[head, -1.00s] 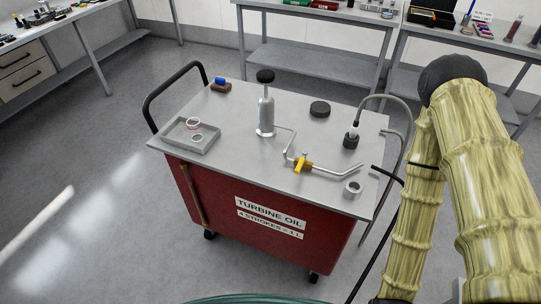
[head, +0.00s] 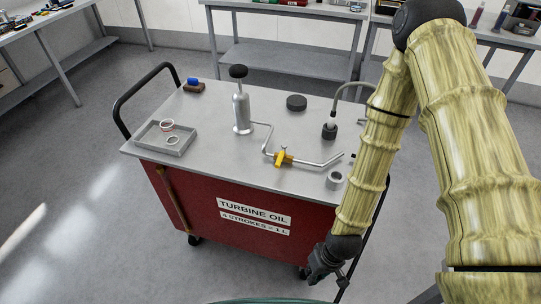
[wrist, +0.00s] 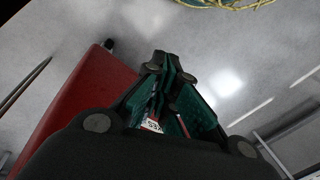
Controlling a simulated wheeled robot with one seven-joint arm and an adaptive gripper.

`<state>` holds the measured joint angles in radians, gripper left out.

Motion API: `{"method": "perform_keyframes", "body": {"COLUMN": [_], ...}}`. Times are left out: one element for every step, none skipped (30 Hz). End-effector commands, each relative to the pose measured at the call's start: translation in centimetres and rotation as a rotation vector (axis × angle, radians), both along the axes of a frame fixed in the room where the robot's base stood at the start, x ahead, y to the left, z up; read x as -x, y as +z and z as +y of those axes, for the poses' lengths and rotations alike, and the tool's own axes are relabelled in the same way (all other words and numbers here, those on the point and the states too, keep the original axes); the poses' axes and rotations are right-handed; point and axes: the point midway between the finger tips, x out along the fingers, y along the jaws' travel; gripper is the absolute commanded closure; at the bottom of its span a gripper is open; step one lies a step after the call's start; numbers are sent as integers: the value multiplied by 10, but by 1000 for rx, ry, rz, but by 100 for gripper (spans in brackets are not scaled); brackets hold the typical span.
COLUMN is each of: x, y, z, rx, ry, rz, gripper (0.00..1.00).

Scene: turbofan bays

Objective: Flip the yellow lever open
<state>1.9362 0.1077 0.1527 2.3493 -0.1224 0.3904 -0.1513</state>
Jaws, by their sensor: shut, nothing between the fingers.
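The yellow lever (head: 282,158) sits on a metal pipe valve on top of the red oil cart (head: 165,191), toward the cart's front right. The thin pipe (head: 266,134) runs from the silver pump (head: 241,110) to the valve. My gripper (head: 322,270) hangs low in front of the cart's right side, below the tabletop and well apart from the lever. In the wrist view my gripper (wrist: 168,72) is shut and empty, with the red cart side (wrist: 90,95) to its left. The lever is not in the wrist view.
On the cart top are a grey tray (head: 151,145) with rings, a black disc (head: 296,102), a blue-topped block (head: 194,85), a metal ring (head: 335,180) and a hose fitting (head: 330,128). A black handle (head: 122,110) rises at left. Workbenches (head: 285,63) stand behind; floor in front is clear.

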Motion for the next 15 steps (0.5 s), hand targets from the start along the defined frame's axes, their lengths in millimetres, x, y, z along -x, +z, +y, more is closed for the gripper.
{"method": "perform_keyframes", "body": {"x": [-24, -35, -49, -60, -70, -84, -94, -103, -116, -124, -132, -142, -148, -153, -160], "y": [4, 10, 19, 26, 34, 45, 53, 63, 76, 86, 96, 110, 119, 128, 138], "z": [17, 26, 38, 47, 56, 66, 74, 81, 91, 97, 103, 110, 115, 119, 123], "rx": [-36, -54, -78, -93, -109, -127, -140, -150, -162, -171, -177, -183, -186, -189, -190], "ry": [52, 86, 135, 172, 209, 259, 297, 337, 390, 428, 467, 513, 547, 578, 612], "rz": [-22, -30, -39, -50, -61, -76, -88, -100, -118, -130, -143, -159, -170, -181, -193], "gripper": [100, 100, 100, 100, 100, 100, 100, 100, 100, 100, 100, 100, 100, 100, 100]}}
